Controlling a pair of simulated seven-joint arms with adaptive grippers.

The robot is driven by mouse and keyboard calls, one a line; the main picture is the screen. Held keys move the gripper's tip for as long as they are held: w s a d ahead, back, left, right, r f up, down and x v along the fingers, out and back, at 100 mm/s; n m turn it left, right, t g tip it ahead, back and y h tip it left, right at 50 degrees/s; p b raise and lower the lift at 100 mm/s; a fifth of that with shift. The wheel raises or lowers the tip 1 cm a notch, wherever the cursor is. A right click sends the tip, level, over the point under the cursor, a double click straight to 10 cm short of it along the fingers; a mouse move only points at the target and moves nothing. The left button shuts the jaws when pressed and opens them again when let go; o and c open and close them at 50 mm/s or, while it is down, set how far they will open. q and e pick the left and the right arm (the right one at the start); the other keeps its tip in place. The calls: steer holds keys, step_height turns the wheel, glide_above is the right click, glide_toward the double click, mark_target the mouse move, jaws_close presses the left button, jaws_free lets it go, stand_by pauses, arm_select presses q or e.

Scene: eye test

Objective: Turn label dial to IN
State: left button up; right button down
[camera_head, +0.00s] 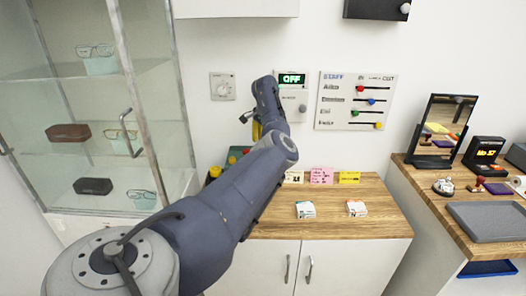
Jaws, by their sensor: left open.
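My left arm reaches up from the lower left to the wall. Its gripper (247,117) is open, mostly hidden behind the arm, and its fingertips show only as a small dark piece. To the right is a white panel (292,104) with a green-lit display reading OFF and a small knob. No dial clearly marked IN can be made out, so I cannot tell which one is the label dial. My right gripper is out of view.
A staff board (356,101) with IN, LUNCH, OUT columns and coloured sliders hangs to the right. Card stacks (306,210) lie on the wooden counter (370,225). A glass cabinet (95,130) is at left; a mirror (440,125) and grey tray (485,222) are at right.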

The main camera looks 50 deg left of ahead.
arm_select(q)
steer(key=shift+d+r, duration=0.1)
steer(key=shift+r, duration=2.25)
steer(key=a+r+m+y, duration=0.25)
steer(key=a+r, duration=0.25)
steer(key=r, duration=0.5)
steer(key=d+f+m+h, duration=0.3)
steer(key=d+f+m, duration=0.1)
steer(key=m, duration=0.8)
steer(key=shift+w+f+g, duration=0.3)
steer(key=shift+w+f, duration=0.05)
steer(key=shift+f, duration=0.1)
